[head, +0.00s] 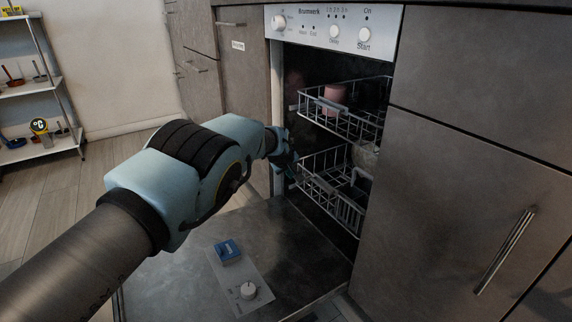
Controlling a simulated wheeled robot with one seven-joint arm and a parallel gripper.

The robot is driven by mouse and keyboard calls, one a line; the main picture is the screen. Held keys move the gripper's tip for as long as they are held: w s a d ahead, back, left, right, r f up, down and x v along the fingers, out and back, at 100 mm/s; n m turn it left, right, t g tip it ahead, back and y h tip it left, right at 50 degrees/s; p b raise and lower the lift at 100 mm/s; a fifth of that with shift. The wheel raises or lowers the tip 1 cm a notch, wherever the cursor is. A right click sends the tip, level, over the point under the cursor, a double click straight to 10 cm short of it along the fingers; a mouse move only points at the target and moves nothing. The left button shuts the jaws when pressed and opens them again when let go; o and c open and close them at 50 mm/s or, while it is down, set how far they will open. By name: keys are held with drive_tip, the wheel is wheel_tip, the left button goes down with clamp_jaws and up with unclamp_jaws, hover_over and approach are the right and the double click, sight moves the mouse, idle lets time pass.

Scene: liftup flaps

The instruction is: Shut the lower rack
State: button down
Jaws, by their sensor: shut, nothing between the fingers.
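The dishwasher stands open, with its door (287,243) folded down flat near the floor. The lower rack (333,190) is a grey wire basket that sits mostly inside the cavity, its front near the opening. Some dark items in it are hard to make out. My gripper (289,167) is at the upper left front of the lower rack, small and dark. It is shut and empty. I cannot tell whether it touches the rack's wire. My arm hides part of the opening's left side.
The upper rack (345,112) holds a pink cup (335,95) and sits above my gripper. Cabinets flank the dishwasher. A shelf (38,85) stands far left, with open floor before it.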

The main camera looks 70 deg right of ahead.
drive_tip(key=p+v, duration=0.3)
drive_tip(key=v, duration=0.7)
drive_tip(key=shift+w, duration=0.1)
